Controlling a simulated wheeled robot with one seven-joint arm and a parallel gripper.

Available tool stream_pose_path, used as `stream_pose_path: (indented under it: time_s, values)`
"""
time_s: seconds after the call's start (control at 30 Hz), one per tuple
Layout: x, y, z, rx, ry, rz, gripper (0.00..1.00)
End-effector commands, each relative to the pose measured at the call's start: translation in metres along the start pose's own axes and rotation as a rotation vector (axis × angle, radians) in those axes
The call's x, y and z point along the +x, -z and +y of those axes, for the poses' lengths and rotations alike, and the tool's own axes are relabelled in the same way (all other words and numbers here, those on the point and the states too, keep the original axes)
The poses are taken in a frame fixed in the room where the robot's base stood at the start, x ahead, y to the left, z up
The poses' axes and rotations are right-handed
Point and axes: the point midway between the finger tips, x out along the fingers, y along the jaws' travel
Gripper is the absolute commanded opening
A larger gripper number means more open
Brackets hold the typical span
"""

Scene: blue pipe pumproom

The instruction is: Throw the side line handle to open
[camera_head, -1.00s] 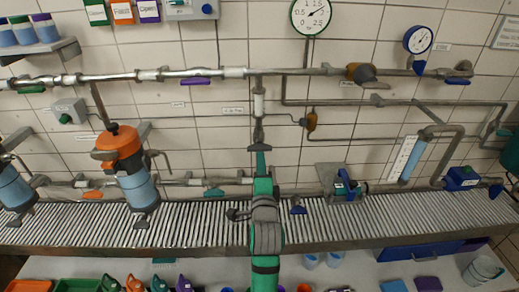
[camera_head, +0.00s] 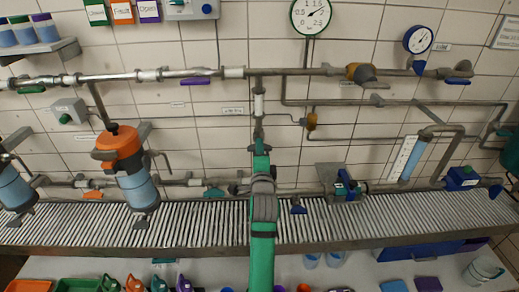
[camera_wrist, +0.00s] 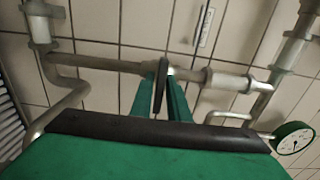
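A short vertical branch pipe with a white section (camera_head: 259,103) hangs from the upper main pipe at the centre. A dark grey tapered piece (camera_head: 259,132), which looks like a lever handle, lies along its lower part. The label beside it (camera_head: 233,111) is too small to read. My green gripper (camera_head: 260,147) points up at the lower end of this piece. In the wrist view my fingertips (camera_wrist: 162,80) are at the pipe, with a narrow dark strip between them. I cannot tell whether this strip is the handle or a finger pad, nor whether the fingers touch anything.
Other handles are purple (camera_head: 196,81) on the upper pipe, teal (camera_head: 214,192) on the lower pipe and blue (camera_head: 298,208) beside my arm. An orange-topped filter (camera_head: 125,150) stands left. A slatted shelf (camera_head: 390,222) runs below. Wall tiles around the branch are open.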

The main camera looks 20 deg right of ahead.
Motion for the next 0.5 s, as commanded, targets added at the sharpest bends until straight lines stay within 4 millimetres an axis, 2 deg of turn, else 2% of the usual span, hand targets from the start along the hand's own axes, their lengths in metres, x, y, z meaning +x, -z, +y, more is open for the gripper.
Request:
stream_pose_path:
  time_s: [0.5]
  values:
    - [-0.0002,0.0000,0.0002,-0.059,0.000,0.000,0.00]
